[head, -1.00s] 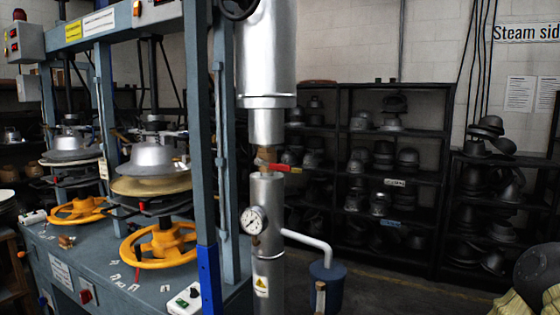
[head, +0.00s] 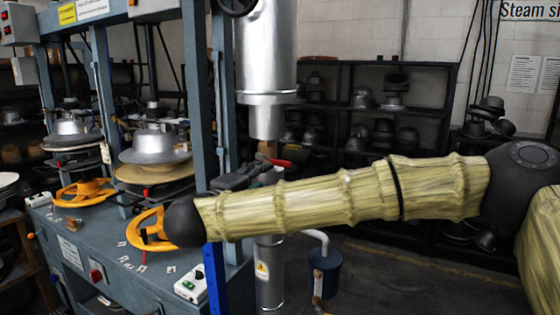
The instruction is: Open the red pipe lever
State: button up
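The red pipe lever (head: 281,163) sits on the valve between the upper silver pipe (head: 266,118) and the lower silver pipe (head: 268,250). Its red handle points right, roughly crosswise to the upright pipe. My gripper (head: 246,175), dark grey, shows partly above my sleeved arm, just left of and slightly below the lever. It looks close to the lever, but I cannot tell whether it touches. My arm hides much of the gripper, so its finger opening is unclear. The arm also covers the pressure gauge and the top of the lower pipe.
A blue-grey hat press (head: 222,115) with yellow handwheels (head: 84,193) stands on the left, its upright close to the pipe. A blue canister (head: 325,268) stands at the pipe's lower right. Dark shelves of hat moulds (head: 390,62) line the back wall. Floor at the lower right is open.

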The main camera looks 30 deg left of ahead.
aim_at(279, 164)
jog(key=w+p, duration=0.1)
jog(key=w, duration=0.2)
jog(key=w+p, duration=0.1)
jog(key=w, duration=0.2)
jog(key=w+p, duration=0.2)
jog(key=w, duration=0.1)
jog(key=shift+w+d+r, duration=0.1)
jog(key=shift+r, duration=0.3)
jog(key=shift+w+f+p, duration=0.15)
jog(key=shift+w+p, duration=0.2)
jog(key=shift+w, duration=0.4)
grip_shut()
